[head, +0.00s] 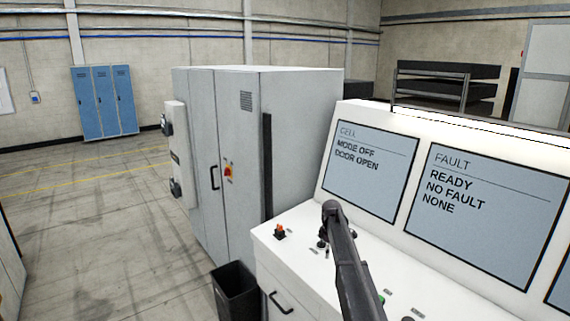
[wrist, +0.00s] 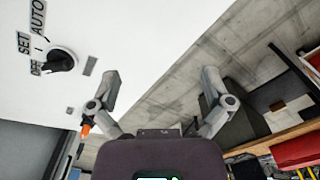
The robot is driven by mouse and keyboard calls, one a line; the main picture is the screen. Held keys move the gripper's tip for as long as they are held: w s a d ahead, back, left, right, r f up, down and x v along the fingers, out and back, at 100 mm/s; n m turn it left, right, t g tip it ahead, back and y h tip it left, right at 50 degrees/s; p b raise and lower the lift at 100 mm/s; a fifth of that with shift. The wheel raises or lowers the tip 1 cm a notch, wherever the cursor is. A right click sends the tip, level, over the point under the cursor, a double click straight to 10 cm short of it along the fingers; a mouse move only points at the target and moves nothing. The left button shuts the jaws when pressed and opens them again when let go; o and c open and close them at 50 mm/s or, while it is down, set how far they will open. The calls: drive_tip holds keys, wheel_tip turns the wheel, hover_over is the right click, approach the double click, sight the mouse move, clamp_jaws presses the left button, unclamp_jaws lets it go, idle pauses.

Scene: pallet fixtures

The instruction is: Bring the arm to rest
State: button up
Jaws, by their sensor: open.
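In the wrist view my gripper (wrist: 161,78) is open, its two fingers apart with nothing between them. The white console panel fills the upper left there, and a black selector knob (wrist: 62,60) marked OFF, SET and AUTO is on it, apart from the left finger. The knob's pointer appears to be toward OFF. In the head view my arm reaches over the white console (head: 300,262); my gripper is not clearly visible there. The left screen (head: 368,165) reads MODE OFF, DOOR OPEN. The right screen (head: 485,205) reads READY, NO FAULT, NONE.
An orange-red control (head: 279,231) is on the console's left end. A grey cabinet (head: 235,150) stands behind, with a black bin (head: 236,290) on the floor beside the console. Blue lockers (head: 104,102) are far back. The floor at left is open.

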drive_tip(key=s+f+m+b, duration=0.5)
drive_tip(key=s, duration=0.9)
drive_tip(key=s+f+m+b, duration=0.5)
drive_tip(key=s+f, duration=0.1)
drive_tip(key=s, duration=0.7)
drive_tip(key=s+f+m+b, duration=0.5)
drive_tip(key=s+b, duration=0.1)
drive_tip(key=s, duration=0.8)
drive_tip(key=shift+s+f, duration=0.25)
drive_tip(key=shift+s, duration=0.05)
